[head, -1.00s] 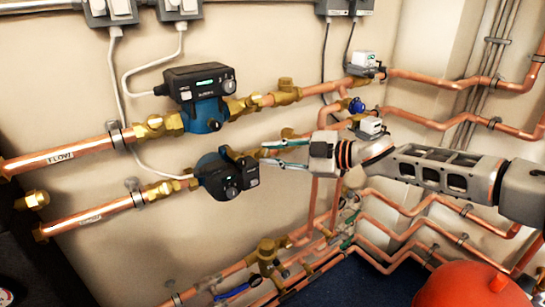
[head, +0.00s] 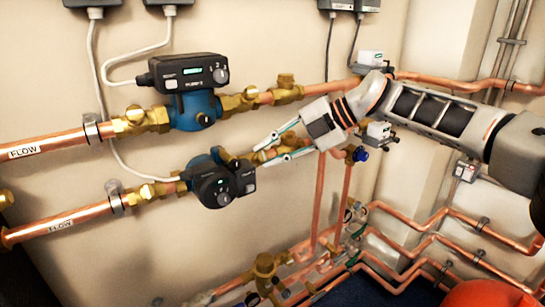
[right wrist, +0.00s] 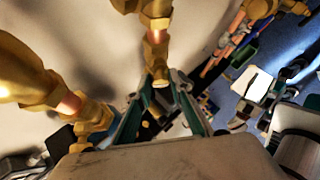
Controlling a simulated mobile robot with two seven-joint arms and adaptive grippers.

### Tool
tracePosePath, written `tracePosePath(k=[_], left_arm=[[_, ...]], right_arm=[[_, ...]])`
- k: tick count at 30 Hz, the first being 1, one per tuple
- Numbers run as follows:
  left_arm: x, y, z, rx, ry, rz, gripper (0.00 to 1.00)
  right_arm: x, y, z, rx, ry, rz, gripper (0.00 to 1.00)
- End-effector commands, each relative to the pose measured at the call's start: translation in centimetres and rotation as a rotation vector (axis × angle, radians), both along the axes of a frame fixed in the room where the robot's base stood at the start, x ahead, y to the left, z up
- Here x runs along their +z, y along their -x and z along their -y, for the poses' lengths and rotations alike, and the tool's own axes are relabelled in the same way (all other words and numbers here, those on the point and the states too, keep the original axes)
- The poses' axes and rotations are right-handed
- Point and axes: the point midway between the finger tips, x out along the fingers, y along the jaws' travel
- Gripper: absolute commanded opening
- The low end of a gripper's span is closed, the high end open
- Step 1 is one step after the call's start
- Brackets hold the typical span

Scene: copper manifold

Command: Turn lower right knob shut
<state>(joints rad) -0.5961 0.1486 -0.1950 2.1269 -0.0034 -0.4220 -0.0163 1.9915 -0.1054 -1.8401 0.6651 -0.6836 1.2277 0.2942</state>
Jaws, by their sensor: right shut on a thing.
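The lower pump (head: 212,182) is black and blue and sits on the lower copper line. To its right is a brass valve (head: 246,158), the lower right one. My right gripper (head: 264,152) reaches it from the upper right, with its two green-edged fingers at the valve. In the right wrist view the fingers (right wrist: 163,82) close on the small brass knob (right wrist: 159,74) at the end of a brass valve body (right wrist: 154,38). The fingers hide part of the knob, so its turn angle cannot be told. My left gripper is not in view.
The upper pump (head: 190,92) sits above, with a brass valve (head: 237,104) close over my right fingers. Copper pipes (head: 318,205) run down right of the lower valve. More brass valves (head: 266,268) stand low. A red vessel (head: 488,293) is at the lower right.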

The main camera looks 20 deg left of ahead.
Motion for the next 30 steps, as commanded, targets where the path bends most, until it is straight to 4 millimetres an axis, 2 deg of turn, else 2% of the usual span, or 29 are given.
tracePosePath(k=[1, 6, 18, 19, 20, 30], left_arm=[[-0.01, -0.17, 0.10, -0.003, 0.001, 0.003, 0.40], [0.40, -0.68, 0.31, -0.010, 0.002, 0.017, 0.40], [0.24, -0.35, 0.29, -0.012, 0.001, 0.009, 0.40], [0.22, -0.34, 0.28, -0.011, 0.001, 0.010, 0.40], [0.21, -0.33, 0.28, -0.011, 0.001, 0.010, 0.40], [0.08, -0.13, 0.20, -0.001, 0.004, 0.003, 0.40]], right_arm=[[-0.47, -0.03, -0.06, 0.008, 0.009, 0.005, 0.00], [-0.22, 0.03, -0.09, 0.025, 0.022, 0.026, 0.00], [-0.10, 0.10, -0.10, 0.029, 0.025, 0.030, 0.00], [-0.10, 0.10, -0.10, 0.029, 0.025, 0.030, 0.23], [-0.10, 0.10, -0.10, 0.029, 0.025, 0.030, 0.27], [0.09, 0.02, 0.03, 0.027, 0.022, 0.029, 0.27]])
